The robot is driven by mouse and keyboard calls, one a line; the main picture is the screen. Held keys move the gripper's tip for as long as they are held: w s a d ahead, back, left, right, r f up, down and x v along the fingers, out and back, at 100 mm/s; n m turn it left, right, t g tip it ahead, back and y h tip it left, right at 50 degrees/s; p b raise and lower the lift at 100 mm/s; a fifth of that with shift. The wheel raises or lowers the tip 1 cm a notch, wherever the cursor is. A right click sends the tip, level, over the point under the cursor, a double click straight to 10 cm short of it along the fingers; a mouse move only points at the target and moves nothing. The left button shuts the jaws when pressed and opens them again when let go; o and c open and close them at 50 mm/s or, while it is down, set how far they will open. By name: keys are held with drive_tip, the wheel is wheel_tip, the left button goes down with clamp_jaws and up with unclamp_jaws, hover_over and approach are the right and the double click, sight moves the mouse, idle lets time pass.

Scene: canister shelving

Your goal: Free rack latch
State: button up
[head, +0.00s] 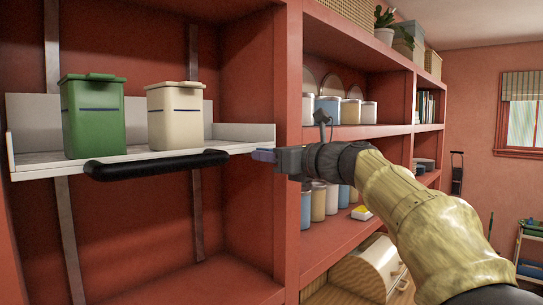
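A white rack (32,170) with a black padded handle (157,164) along its front hangs in the red shelf bay at left. A green lidded canister (92,117) and a cream lidded canister (175,116) stand upright on it. My gripper (266,155) is at the rack's right front end, by the bay's upright post. A small bluish-purple piece shows at its tip. I cannot tell whether this is the latch or part of the gripper's fingers. The fingers are too small to tell open from shut, and no latch can be made out clearly.
The red upright post (287,90) stands right behind my gripper. Shelves to the right hold several jars (328,109) and, lower down, a wooden bread box (368,265). The bay below the rack is empty apart from dark metal rails (197,215).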

drive_tip(key=shift+d, duration=0.15)
drive_tip(key=b+v, duration=0.6)
drive_tip(key=v, duration=1.1)
drive_tip(key=shift+s+b, duration=0.25)
drive_tip(key=shift+b, duration=0.1)
